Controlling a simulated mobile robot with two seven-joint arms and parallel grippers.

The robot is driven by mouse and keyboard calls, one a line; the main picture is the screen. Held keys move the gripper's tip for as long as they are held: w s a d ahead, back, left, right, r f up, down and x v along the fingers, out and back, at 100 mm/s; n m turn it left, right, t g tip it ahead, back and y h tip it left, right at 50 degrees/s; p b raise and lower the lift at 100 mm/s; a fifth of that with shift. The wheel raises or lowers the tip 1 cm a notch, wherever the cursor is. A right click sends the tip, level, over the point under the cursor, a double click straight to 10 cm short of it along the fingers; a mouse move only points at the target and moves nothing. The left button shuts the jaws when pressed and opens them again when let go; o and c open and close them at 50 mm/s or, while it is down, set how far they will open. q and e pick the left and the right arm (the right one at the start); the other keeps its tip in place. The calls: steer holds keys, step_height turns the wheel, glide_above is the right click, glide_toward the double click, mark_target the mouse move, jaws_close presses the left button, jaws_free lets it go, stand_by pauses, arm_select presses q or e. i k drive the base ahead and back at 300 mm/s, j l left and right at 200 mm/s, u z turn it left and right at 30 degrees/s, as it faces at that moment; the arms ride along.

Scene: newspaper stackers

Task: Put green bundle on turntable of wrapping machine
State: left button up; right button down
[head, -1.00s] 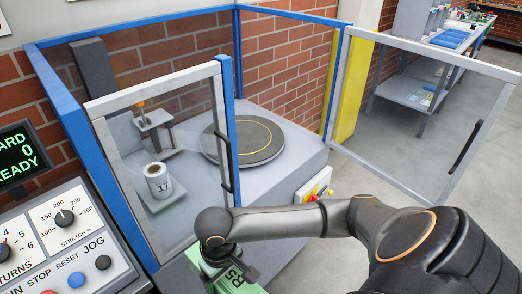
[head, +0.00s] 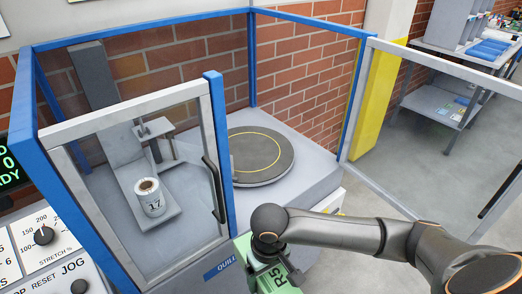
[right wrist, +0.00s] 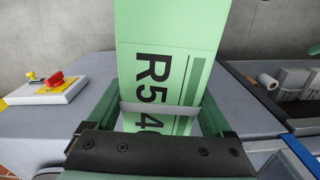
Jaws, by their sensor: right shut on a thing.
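The green bundle (right wrist: 200,60) has a black R5 label and a pale strap around it. My right gripper (right wrist: 160,110) is shut on it in the right wrist view. In the head view the bundle (head: 278,278) shows at the bottom edge under my right gripper (head: 262,255), partly hidden and cut off by the frame. The turntable (head: 270,160) is a dark grey disc with a yellow ring, empty, on the grey base of the wrapping machine (head: 305,190). The bundle is in front of the machine, apart from the turntable. My left gripper does not show.
A framed clear door panel (head: 215,150) with a black handle stands left of the turntable, and another panel (head: 450,120) stands open at right. Between them the front is open. A film roll (head: 149,198) stands at left. A yellow post (head: 376,95) is behind.

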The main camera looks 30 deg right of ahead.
mark_target(249, 150)
steer(key=i+l, duration=0.1)
steer(key=i+l+u, duration=0.15)
steer(key=l, duration=0.2)
steer(key=l+u, duration=0.3)
steer(key=l, duration=0.2)
steer(key=l+u, duration=0.25)
steer(key=l, duration=0.2)
